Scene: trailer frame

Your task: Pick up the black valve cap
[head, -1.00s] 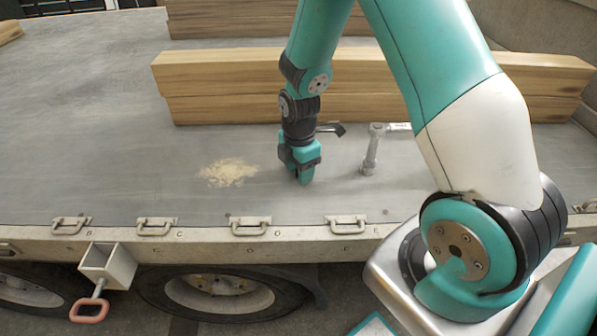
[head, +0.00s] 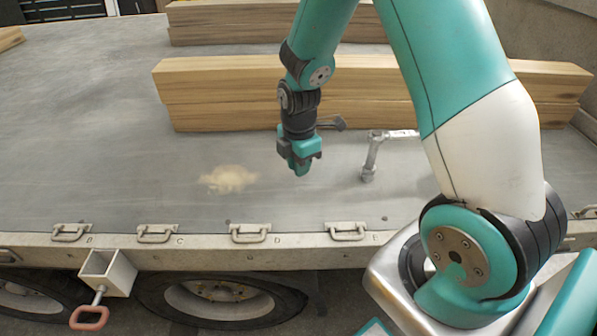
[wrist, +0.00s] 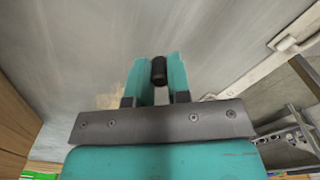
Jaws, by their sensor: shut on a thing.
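My gripper (head: 301,166) is raised a little above the trailer bed (head: 120,130), between the pale dust patch and the metal wrench. In the wrist view its two teal fingers (wrist: 159,80) are shut on the black valve cap (wrist: 159,70), a small dark cylinder between the fingertips. The cap is not visible in the head view, hidden by the fingers or too small to tell.
A metal wrench (head: 371,158) stands right of my gripper. Stacked timber beams (head: 220,92) lie behind it. A pale dust patch (head: 229,178) is on the left. Latch handles (head: 250,233) line the front edge. The left of the bed is clear.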

